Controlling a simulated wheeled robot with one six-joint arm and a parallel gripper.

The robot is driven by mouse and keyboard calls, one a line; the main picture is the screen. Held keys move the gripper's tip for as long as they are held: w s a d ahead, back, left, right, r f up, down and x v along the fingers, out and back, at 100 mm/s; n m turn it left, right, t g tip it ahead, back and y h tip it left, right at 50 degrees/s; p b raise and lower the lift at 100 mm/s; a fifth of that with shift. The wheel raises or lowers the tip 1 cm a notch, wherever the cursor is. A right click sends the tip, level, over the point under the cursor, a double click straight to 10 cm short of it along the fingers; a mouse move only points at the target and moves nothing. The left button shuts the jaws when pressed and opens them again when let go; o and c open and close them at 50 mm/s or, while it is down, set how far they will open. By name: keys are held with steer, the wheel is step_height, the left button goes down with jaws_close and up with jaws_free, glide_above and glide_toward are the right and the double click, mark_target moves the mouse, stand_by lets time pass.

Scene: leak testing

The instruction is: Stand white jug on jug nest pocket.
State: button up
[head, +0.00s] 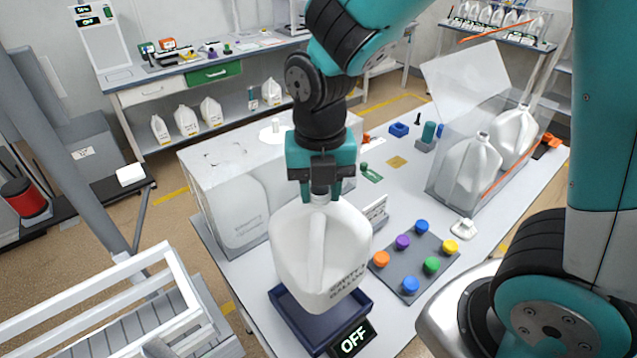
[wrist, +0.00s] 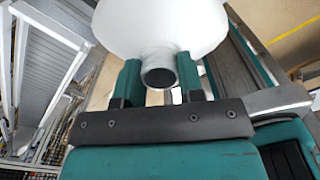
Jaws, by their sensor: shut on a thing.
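The white jug (head: 318,255) hangs upright from my gripper (head: 320,190), whose fingers are shut on its neck. The wrist view shows the jug (wrist: 160,25) with its round open mouth between the two teal fingers (wrist: 160,78). The jug is over or just in front of a navy tray (head: 290,305) with an OFF display; I cannot tell whether it touches it. No pocket is clearly labelled as the jug nest. A clear open-lidded case (head: 450,150) at right holds two white jugs.
A grey plate with coloured knobs (head: 415,260) lies right of the tray. A small white piece (head: 463,229) sits near the case. A white slatted frame (head: 110,300) stands at front left. Several jugs stand under the back bench (head: 185,120).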

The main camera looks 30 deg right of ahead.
steer(key=shift+f+b, duration=5)
steer(key=shift+f, duration=1.6)
steer(key=shift+f+b, duration=0.35)
steer(key=shift+f, duration=0.1)
steer(key=o, duration=0.9)
